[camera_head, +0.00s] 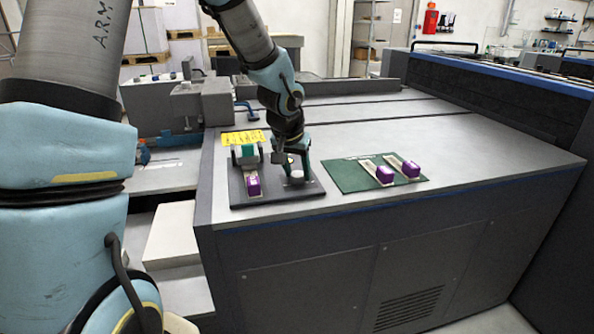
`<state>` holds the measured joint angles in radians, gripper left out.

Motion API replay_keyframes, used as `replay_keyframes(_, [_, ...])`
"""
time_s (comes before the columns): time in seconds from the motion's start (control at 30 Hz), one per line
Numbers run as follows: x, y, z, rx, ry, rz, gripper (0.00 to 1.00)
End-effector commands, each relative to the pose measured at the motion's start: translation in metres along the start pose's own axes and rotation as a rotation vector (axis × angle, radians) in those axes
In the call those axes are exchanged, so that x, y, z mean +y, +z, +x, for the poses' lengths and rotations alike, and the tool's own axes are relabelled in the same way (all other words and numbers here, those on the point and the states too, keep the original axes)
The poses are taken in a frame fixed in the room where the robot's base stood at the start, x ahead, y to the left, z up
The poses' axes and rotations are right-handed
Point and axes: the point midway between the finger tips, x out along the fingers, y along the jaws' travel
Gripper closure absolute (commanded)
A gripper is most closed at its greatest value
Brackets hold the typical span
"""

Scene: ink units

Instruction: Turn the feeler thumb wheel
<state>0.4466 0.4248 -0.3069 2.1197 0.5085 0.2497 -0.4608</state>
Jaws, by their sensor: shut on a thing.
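My gripper (293,165) points down over the right part of a dark grey board (310,190) on the grey machine top. Its fingers stand either side of a small fixture and are closed on a part of it, which I take to be the feeler thumb wheel; the fingers mostly hide it. A small pale round part (296,174) shows low between the fingers.
A yellow label (242,138) lies behind the board. The machine top (480,150) right of the mat is clear. A raised dark housing (500,90) borders the back right.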

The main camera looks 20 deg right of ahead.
Motion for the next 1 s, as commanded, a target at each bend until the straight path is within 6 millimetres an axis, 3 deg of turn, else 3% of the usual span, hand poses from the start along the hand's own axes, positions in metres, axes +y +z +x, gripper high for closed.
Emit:
replay_keyframes(0.1, [0.0003, 0.0000, -0.0001, 0.000, 0.000, 0.000, 1.00])
replay_keyframes(0.33, [-0.0008, -0.0008, -0.0033, -0.005, 0.014, 0.032, 1.00])
replay_keyframes(0.73, [-0.0026, -0.0020, -0.0052, -0.004, 0.113, 0.269, 1.00])
replay_keyframes(1.0, [-0.0024, -0.0007, -0.0004, 0.000, 0.141, 0.338, 1.00])
